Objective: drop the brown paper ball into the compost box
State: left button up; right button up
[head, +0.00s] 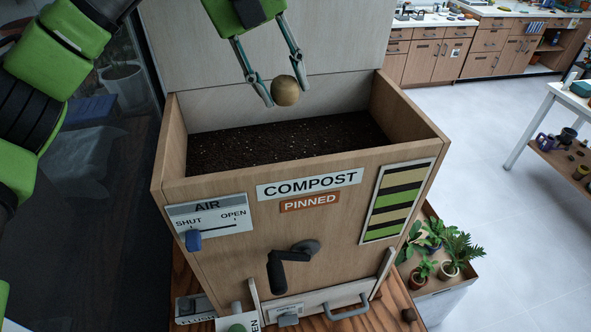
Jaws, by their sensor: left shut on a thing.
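The compost box (225,260) stands in the middle of the head view, a wooden box with an open top, dark soil (280,142) inside and a "COMPOST" label. My left gripper (284,98) comes in from above, over the open top. It is shut on the brown paper ball (286,90), which shows at its fingertips above the soil, apart from it. My right gripper is not in view.
The box front carries a crank handle (290,262), a blue AIR slider (193,240) at the SHUT side and a "PINNED" plate (310,202). The raised lid (330,35) stands behind the opening. Potted plants (440,250) stand at the right.

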pick_arm(q)
jog(key=shift+f, duration=0.95)
jog(key=o, duration=0.9)
jog(key=w+v, duration=0.1)
jog(key=v, duration=1.1)
jog(key=shift+s, duration=0.45)
